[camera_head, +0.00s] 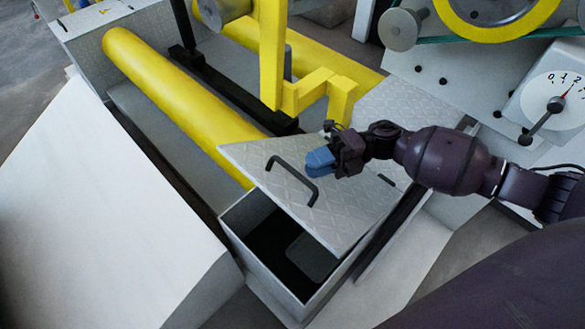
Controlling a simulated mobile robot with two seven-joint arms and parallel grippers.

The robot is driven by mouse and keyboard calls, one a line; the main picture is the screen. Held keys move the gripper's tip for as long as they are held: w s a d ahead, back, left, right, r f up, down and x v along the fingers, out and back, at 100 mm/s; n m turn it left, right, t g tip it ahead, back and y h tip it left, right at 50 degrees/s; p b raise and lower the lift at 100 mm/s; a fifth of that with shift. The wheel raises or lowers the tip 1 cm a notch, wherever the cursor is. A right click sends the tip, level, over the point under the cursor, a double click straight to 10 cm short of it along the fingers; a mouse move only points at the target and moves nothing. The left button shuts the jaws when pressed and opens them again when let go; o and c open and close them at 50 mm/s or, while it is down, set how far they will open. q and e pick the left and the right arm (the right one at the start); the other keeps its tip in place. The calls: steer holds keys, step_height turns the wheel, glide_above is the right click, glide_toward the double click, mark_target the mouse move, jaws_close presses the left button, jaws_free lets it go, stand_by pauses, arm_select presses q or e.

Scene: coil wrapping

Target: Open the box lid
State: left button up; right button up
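The box (304,299) is a grey open-topped bin at lower centre, with a dark inside. Its lid (345,215) is a grey diamond-plate panel, partly open and tilted above the opening, so the front of the box shows. A black bar handle (291,181) is on the lid's left part. My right gripper (320,161) has blue fingertips and is over the lid, just right of the handle's upper end and apart from the bar. Its fingertips look together with nothing visible between them. Whether they touch the lid is unclear. My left gripper is not in view.
A yellow roller (175,97) lies behind the box, and a yellow bracket (315,88) stands above the lid. A large white panel (95,205) is at left. A dial with a lever (557,104) is at right.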

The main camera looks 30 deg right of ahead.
mark_target(293, 170)
steer(key=shift+w+a, duration=0.15)
steer(key=shift+a, duration=2.45)
jaws_close()
